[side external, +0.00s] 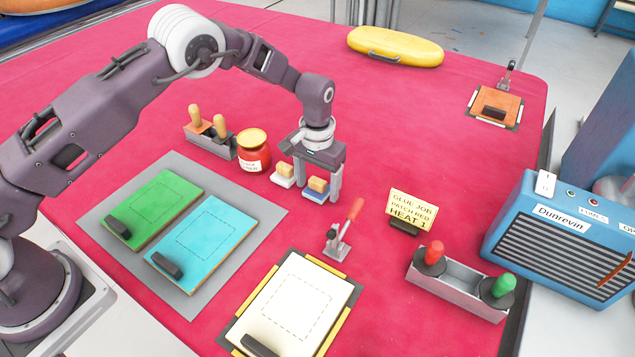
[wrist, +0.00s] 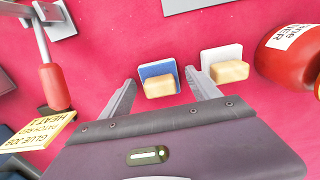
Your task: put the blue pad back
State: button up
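The blue pad (side external: 313,196) is a small blue square with a tan block on top. It rests on the red table beneath my gripper (side external: 319,188). The blue base (wrist: 157,70) and its tan block also show in the wrist view, between the fingertips. My gripper is open and pointing down, one finger on each side of the pad. In the wrist view a gap shows between each finger and the tan block. Whether the fingers reach down to the table is hard to tell. A similar white pad (side external: 281,181) with a tan block sits just to the left.
A red jar (side external: 253,158) stands left of the white pad. A red-handled clamp (side external: 340,240), a yellow sign (side external: 412,210) and a white board (side external: 295,305) lie nearer the camera. Green (side external: 165,205) and cyan (side external: 215,235) boards lie on a grey mat.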

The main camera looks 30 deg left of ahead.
notch_tip(320, 180, up, 13)
notch_tip(320, 180, up, 8)
jog(key=f, duration=0.1)
send_over(317, 180)
jog(key=s+a, duration=0.2)
jog(key=s, duration=0.1)
jog(key=s+a+r+t, duration=0.2)
jog(key=s+a+r, duration=0.1)
jog(key=s+r, duration=0.65)
jog(key=s+a+t, duration=0.1)
jog(key=s+a, duration=0.1)
jog(key=s, duration=0.9)
jog(key=s+a+t, duration=0.2)
jog(key=s, duration=1)
jog(key=shift+a+r+t, duration=0.3)
jog(key=shift+r, duration=0.15)
jog(key=shift+w, duration=0.1)
